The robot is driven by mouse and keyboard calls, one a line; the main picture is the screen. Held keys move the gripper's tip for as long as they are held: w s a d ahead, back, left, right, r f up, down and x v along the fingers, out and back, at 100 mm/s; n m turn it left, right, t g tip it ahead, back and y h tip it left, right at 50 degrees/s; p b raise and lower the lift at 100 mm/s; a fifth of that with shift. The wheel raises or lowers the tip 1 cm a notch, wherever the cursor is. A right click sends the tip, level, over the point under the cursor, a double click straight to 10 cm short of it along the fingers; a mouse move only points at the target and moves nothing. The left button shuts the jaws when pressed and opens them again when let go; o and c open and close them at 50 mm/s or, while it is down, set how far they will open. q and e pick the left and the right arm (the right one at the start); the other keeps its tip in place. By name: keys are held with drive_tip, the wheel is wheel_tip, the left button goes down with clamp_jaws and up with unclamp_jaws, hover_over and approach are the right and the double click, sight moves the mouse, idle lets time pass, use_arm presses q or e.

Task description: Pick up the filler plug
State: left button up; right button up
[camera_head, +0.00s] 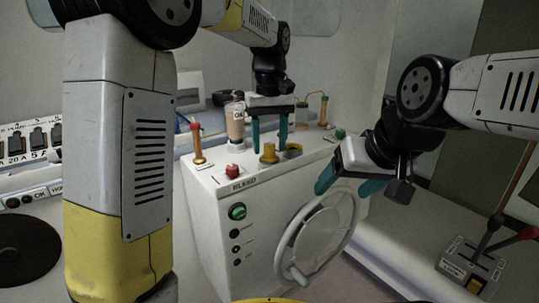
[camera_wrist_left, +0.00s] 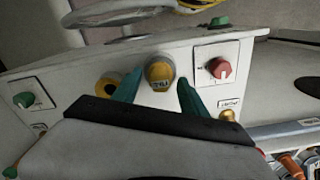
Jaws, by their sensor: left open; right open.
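The filler plug appears to be the yellow-brass cap (camera_head: 269,154) on top of the white console. It also shows in the left wrist view (camera_wrist_left: 159,72), with a dark label on its face. My left gripper (camera_head: 269,145) points down over the cap, open, with its green fingers to either side of it. In the left wrist view the fingers (camera_wrist_left: 158,83) are apart with the cap seen between and beyond them; I cannot tell whether they touch it. My right gripper (camera_head: 346,187) is open and empty in front of the console's right side, near the handwheel.
A brass ring (camera_head: 293,149) sits right of the cap. The handwheel (camera_head: 283,246) projects from the console front. A lever box (camera_head: 470,265) is at lower right.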

use_arm(q)
drive_tip(key=shift+f, duration=0.6)
clamp_jaws()
drive_tip(key=shift+r, duration=0.8)
wheel_tip(320, 180, up, 2)
drive_tip(key=shift+s+r, duration=0.1)
drive_tip(key=shift+s, duration=0.05)
drive_tip(key=s+d+r, duration=0.1)
drive_tip(key=s, duration=1.4)
drive_tip(key=shift+s, duration=0.3)
drive_tip(key=shift+d+r, duration=0.1)
